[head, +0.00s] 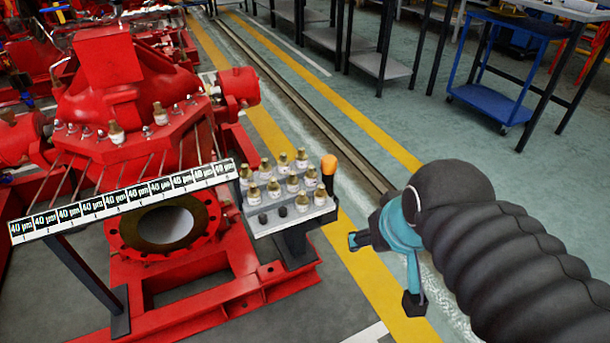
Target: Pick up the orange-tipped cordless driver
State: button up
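The orange-tipped driver (329,168) stands upright at the right edge of a small grey tray stand (285,222). Its orange end is up, with a short dark part below it; its lower end is hidden among the fittings. My gripper (386,272), teal with dark fingertips, is to the right of and lower in the picture than the driver, apart from it. Its two fingers are spread wide with nothing visible between them. The black ribbed sleeve of my arm covers the lower right.
Several brass-topped fittings (282,160) crowd the tray beside the driver. A rail of "40 µm" labels (125,199) and a red pumpset (120,90) stand to the left. A blue trolley (490,104) and grey benches are at the back. The striped floor between is clear.

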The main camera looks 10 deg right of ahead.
aim_at(329, 163)
jog(key=u, duration=3.5)
jog(key=k, duration=1.6)
jog(key=z, duration=2.3)
jog(key=i, duration=0.5)
jog(key=u, duration=0.05)
